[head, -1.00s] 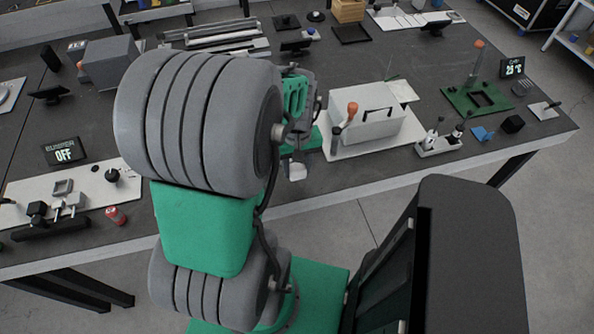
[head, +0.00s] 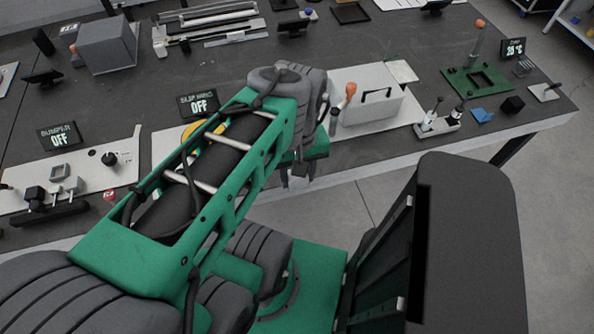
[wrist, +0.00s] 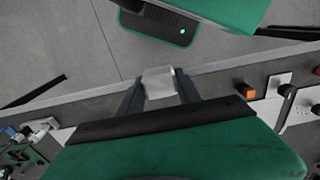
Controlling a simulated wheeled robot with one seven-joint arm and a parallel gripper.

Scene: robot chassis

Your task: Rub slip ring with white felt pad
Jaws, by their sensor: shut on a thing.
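My gripper (wrist: 161,92) is shut on a small whitish block, the white felt pad (wrist: 159,82), which shows between its fingertips in the wrist view. A display reading "SLIP RING OFF" (head: 198,104) stands on the table left of my gripper. A yellow curved part (head: 190,133) shows just below that display, partly hidden behind my arm. The slip ring itself cannot be clearly made out. The pad is apart from that station.
A white board with a grey box (head: 367,105) and an orange-knobbed lever (head: 350,90) stands right of my gripper. The bumper station's display (head: 60,136) is at the left. Open floor lies before the table.

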